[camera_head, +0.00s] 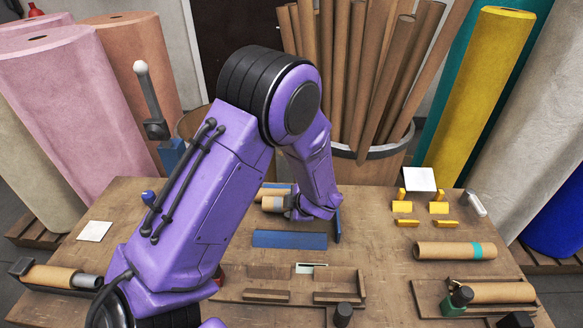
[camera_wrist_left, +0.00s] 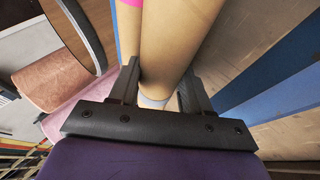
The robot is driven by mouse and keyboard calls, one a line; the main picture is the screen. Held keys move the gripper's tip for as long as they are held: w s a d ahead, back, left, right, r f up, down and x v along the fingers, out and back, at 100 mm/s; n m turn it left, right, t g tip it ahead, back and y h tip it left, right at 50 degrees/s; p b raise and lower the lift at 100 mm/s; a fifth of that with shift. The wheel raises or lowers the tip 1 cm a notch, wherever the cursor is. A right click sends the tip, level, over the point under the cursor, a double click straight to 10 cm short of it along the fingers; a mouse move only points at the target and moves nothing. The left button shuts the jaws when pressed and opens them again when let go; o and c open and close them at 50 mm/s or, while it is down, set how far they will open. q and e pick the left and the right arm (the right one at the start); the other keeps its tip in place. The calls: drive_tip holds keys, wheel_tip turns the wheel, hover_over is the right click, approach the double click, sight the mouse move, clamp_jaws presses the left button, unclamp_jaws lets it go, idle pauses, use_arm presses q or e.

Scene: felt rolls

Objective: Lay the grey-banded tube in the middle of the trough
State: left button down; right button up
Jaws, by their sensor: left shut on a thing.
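My left gripper (camera_head: 284,206) is at the back middle of the table. It is shut on a cardboard tube (camera_head: 268,205), which shows between the fingers (camera_wrist_left: 160,88) in the left wrist view. A grey-blue band (camera_wrist_left: 154,102) shows on this tube close to the fingers. A blue trough (camera_head: 290,239) is around and in front of the gripper, partly hidden by my arm. Its blue side runs right of the held tube in the left wrist view (camera_wrist_left: 272,75). Whether the tube touches the trough I cannot tell. My right gripper is not in view.
A pink-banded tube (camera_wrist_left: 128,30) lies close beside the held one. A teal-banded tube (camera_head: 450,251) lies at the right, near yellow blocks (camera_head: 403,207). Wooden dividers (camera_head: 335,282) stand in front. A bin of tall tubes (camera_head: 375,165) is behind the table.

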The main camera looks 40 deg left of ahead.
use_arm(q)
drive_tip(key=shift+f, duration=0.3)
idle(0.5)
drive_tip(key=shift+c, duration=2.2)
unclamp_jaws()
drive_tip(key=shift+s+f, duration=0.1)
drive_tip(key=shift+s+d+f, duration=0.1)
drive_tip(key=shift+c, duration=1.2)
drive_tip(key=shift+o, duration=0.3)
